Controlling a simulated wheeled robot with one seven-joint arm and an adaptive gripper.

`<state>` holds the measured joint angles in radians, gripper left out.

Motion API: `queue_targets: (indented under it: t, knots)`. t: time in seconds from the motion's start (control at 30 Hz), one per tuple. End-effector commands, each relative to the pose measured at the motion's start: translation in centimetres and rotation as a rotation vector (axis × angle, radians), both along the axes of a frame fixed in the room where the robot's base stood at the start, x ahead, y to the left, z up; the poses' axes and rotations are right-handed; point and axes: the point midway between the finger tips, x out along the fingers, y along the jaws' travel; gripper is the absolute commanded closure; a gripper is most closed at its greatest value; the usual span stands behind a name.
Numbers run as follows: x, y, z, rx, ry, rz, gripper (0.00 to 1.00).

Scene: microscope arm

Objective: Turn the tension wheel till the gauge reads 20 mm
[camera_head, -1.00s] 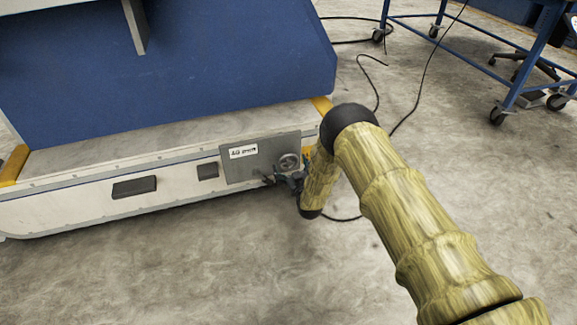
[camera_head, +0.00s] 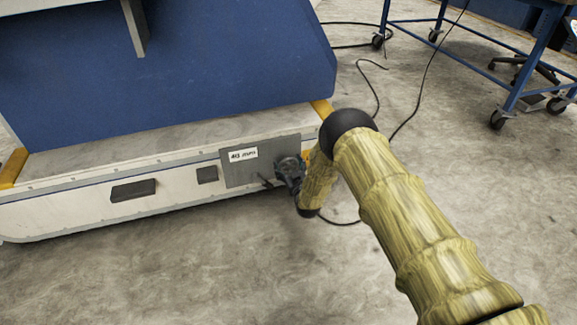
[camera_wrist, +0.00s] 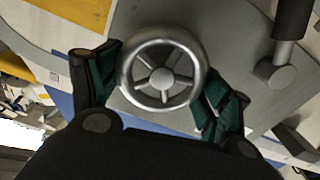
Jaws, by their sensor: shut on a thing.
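The tension wheel is a spoked silver handwheel (camera_wrist: 126,72) on a grey plate, in the middle of the wrist view. My gripper (camera_wrist: 160,82) has a dark green finger on either side of the wheel's rim and is shut on it. In the head view my gripper (camera_head: 289,170) is at the right part of the grey plate (camera_head: 235,175) and mostly covers the wheel. The gauge is a white label (camera_head: 243,155) on the plate's upper left; it seems to read in the forties of mm, but the digits are too small to be sure.
The plate is on the low front of a white base (camera_head: 80,203) under a blue body (camera_head: 200,70). A small rod sticks out left of my gripper. In the wrist view a dark-handled lever (camera_wrist: 290,20) stands right of the wheel. A blue cart (camera_head: 515,85) stands back right. Front floor is clear.

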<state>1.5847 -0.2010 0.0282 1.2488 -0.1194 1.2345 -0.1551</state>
Motion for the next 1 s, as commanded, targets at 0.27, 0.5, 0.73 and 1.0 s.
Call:
queue_targets:
  t: [0.27, 0.5, 0.73, 1.0]
  knots:
    - [0.05, -0.19, 0.13, 0.059, 0.019, -0.002, 0.46]
    - [0.1, -0.36, 0.15, 0.216, 0.071, -0.003, 0.46]
    - [0.15, -0.49, 0.11, 0.42, 0.136, -0.002, 0.46]
    - [0.24, -0.72, -0.06, 0.664, 0.214, -0.003, 0.46]
